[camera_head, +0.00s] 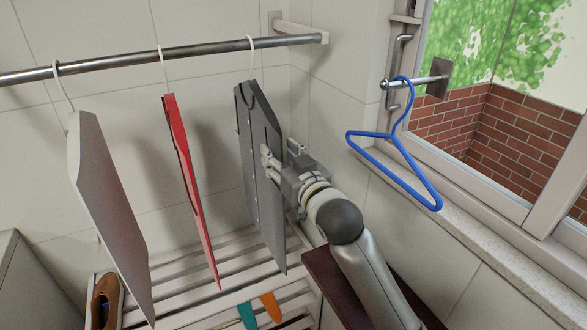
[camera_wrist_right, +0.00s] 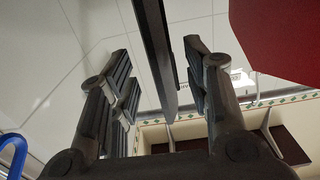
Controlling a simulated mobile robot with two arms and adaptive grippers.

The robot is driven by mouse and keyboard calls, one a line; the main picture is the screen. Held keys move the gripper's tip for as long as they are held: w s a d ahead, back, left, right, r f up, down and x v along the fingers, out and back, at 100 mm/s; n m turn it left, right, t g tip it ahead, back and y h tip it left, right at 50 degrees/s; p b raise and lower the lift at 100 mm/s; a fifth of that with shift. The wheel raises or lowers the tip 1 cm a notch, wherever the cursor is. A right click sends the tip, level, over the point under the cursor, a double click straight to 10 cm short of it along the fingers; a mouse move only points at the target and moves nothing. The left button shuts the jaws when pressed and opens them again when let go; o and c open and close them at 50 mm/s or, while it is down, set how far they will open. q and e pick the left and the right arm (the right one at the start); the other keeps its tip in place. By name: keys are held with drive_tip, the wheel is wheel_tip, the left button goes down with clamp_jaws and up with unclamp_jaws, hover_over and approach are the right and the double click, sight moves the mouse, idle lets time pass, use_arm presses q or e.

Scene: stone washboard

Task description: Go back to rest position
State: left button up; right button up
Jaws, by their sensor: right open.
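My right gripper (camera_head: 280,160) is at the right side of the dark grey garment (camera_head: 262,185), which hangs from the metal rail (camera_head: 130,63). In the right wrist view, the two fingers (camera_wrist_right: 160,70) stand apart. The dark garment (camera_wrist_right: 154,50) passes edge-on between them, with a gap visible on both sides. The gripper is open. My left gripper is in neither view.
A red garment (camera_head: 190,180) and a pale grey garment (camera_head: 108,205) hang further left. Below are a slatted rack (camera_head: 185,290) and a brown shoe (camera_head: 105,300).

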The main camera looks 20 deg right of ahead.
drive_tip(key=s, duration=0.7)
drive_tip(key=s+a+f+g, duration=0.1)
drive_tip(key=s+f+g, duration=0.35)
drive_tip(key=f, duration=0.55)
drive_tip(key=s+f+g, duration=0.3)
drive_tip(key=s+f, duration=0.2)
drive_tip(key=f, duration=0.5)
drive_tip(key=s+a+f+n+g, duration=0.1)
drive_tip(key=s+f+g, duration=0.4)
drive_tip(key=s, duration=0.5)
drive_tip(key=s+a+f+n+g, duration=0.1)
drive_tip(key=s+f+g, duration=0.1)
drive_tip(key=s+f, duration=0.6)
wheel_tip(320, 180, down, 26)
drive_tip(key=s+g, duration=0.1)
drive_tip(key=s, duration=0.1)
drive_tip(key=s+d+f+g+b, duration=0.1)
drive_tip(key=s+d+f, duration=0.2)
drive_tip(key=s+f, duration=1.4)
drive_tip(key=shift+d+h, duration=0.15)
drive_tip(key=shift+h, duration=0.15)
drive_tip(key=shift+g, duration=0.25)
